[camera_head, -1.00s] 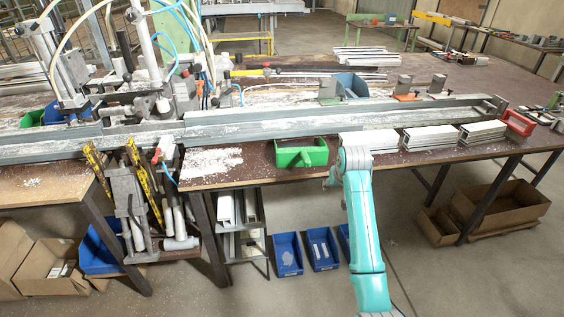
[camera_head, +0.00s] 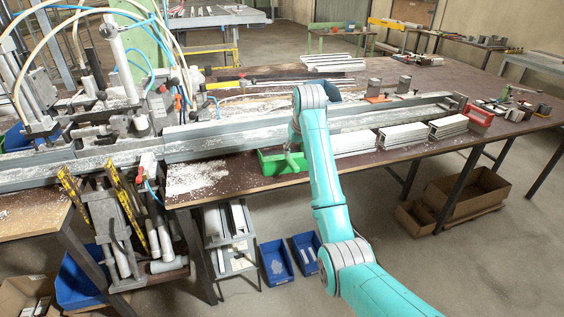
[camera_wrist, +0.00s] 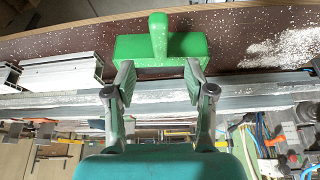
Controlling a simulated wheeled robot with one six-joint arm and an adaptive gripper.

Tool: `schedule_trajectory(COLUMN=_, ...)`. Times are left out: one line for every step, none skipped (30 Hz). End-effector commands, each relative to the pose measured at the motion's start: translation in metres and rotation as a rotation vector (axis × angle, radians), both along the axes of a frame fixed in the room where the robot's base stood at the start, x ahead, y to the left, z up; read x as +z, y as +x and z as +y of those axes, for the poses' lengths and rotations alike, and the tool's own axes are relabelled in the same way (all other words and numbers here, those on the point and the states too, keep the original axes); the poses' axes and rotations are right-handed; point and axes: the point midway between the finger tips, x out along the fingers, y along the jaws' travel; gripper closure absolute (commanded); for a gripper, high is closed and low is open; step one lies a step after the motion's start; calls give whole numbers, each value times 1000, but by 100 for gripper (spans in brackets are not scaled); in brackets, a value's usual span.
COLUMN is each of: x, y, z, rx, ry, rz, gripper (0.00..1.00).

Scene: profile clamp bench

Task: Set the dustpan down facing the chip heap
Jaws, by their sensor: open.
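The green dustpan (camera_head: 270,162) lies on the brown bench top near the front edge, in front of the long grey rail. In the wrist view the dustpan (camera_wrist: 160,47) shows a wide body with a stubby handle pointing to the picture's top. The white chip heap (camera_head: 197,177) is spread to its left in the head view and appears right of it in the wrist view (camera_wrist: 288,47). My gripper (camera_wrist: 160,76) is open and empty, fingers apart by the dustpan's rail-side edge. I cannot tell whether they touch it. My arm partly hides the dustpan in the head view.
The long grey rail (camera_head: 232,142) runs along the bench behind the dustpan. White profile pieces (camera_head: 402,135) and a red block (camera_head: 480,115) lie to the right. A clamp machine with hoses (camera_head: 120,125) stands at left. Blue bins (camera_head: 275,262) are on the floor below.

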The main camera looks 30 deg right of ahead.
Motion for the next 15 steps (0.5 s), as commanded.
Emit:
schedule_trajectory(x=0, y=0, z=0, rx=0, ry=0, rz=0, gripper=46)
schedule_trajectory(x=0, y=0, z=0, rx=0, ry=0, rz=0, gripper=46)
schedule_trajectory(x=0, y=0, z=0, rx=0, ry=0, rz=0, gripper=46)
schedule_trajectory(x=-1, y=0, z=0, rx=0, ry=0, rz=0, gripper=46)
schedule_trajectory(x=-2, y=1, z=0, rx=0, ry=0, rz=0, gripper=46)
schedule_trajectory(x=-3, y=1, z=0, rx=0, ry=0, rz=0, gripper=46)
schedule_trajectory(x=-4, y=2, z=0, rx=0, ry=0, rz=0, gripper=46)
schedule_trajectory(x=-6, y=2, z=-1, rx=0, ry=0, rz=0, gripper=46)
schedule_trajectory(x=-9, y=3, z=-1, rx=0, ry=0, rz=1, gripper=46)
schedule_trajectory(x=-12, y=4, z=-1, rx=0, ry=1, rz=2, gripper=46)
schedule_trajectory(x=-15, y=5, z=-2, rx=0, ry=1, rz=2, gripper=46)
schedule_trajectory(x=-19, y=7, z=-2, rx=0, ry=0, rz=1, gripper=46)
schedule_trajectory(x=-23, y=8, z=-3, rx=0, ry=1, rz=2, gripper=46)
schedule_trajectory(x=-27, y=9, z=-3, rx=0, ry=1, rz=3, gripper=46)
schedule_trajectory(x=-31, y=11, z=-4, rx=0, ry=1, rz=2, gripper=46)
